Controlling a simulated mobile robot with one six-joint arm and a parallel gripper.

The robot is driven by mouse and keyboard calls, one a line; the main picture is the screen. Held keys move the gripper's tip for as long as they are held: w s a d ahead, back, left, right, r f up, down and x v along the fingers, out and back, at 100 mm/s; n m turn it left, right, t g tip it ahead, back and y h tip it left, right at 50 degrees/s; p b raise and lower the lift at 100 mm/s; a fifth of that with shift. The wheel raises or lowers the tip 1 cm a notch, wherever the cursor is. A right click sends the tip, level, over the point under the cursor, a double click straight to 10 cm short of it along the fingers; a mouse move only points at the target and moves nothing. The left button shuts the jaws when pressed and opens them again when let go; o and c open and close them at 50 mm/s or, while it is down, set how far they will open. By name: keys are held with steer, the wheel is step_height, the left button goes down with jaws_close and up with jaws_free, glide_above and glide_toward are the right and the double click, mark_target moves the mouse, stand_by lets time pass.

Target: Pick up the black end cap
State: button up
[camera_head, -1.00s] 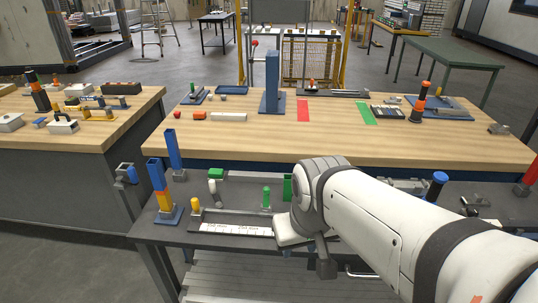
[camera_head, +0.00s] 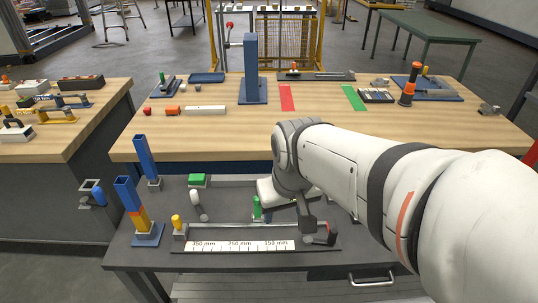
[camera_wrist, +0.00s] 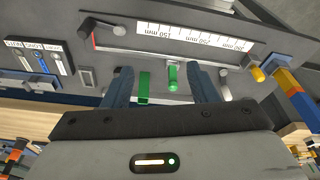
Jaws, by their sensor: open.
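My gripper (camera_wrist: 165,78) is open and empty in the wrist view, its two dark blue fingers spread above the grey lower bench. A green cylinder (camera_wrist: 172,76) and a green block (camera_wrist: 145,86) show between the fingers, below them. I cannot pick out the black end cap with certainty. A small black and red part (camera_head: 325,237) sits at the right end of the ruler tray (camera_head: 210,247) in the head view, but I cannot tell what it is. In the head view my arm covers the right part of the lower bench, and the fingertips are hidden.
A blue and yellow post (camera_head: 132,205), a yellow peg (camera_head: 177,222) and a white cylinder (camera_head: 196,200) stand left of my arm. A labelled panel (camera_wrist: 35,62) shows in the wrist view. Behind is a wooden table (camera_head: 220,130) with a blue column (camera_head: 251,70).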

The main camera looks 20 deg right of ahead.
steer(key=w+d+f+g, duration=0.1)
steer(key=w+d+f, duration=0.2)
steer(key=w+d, duration=0.1)
steer(key=w+d+f+m+p, duration=0.1)
steer(key=w+d+f, duration=0.3)
steer(key=w, duration=0.3)
steer(key=w+d+f+m+g+p, duration=0.1)
steer(key=w+d+f, duration=0.3)
steer(key=w+d, duration=0.1)
steer(key=shift+w+d+g, duration=0.25)
steer(key=shift+w+g, duration=0.05)
steer(key=shift+w, duration=0.35)
steer(key=shift+w+d+f, duration=0.1)
steer(key=shift+d+f, duration=0.1)
steer(key=shift+f, duration=0.2)
steer(key=f, duration=0.2)
steer(key=f+p, duration=0.1)
steer(key=f, duration=0.2)
steer(key=f+p, duration=0.1)
steer(key=f, duration=0.1)
steer(key=shift+w+a+f, duration=0.1)
steer(key=shift+w+f, duration=0.15)
steer(key=shift+f, duration=0.1)
steer(key=c, duration=1)
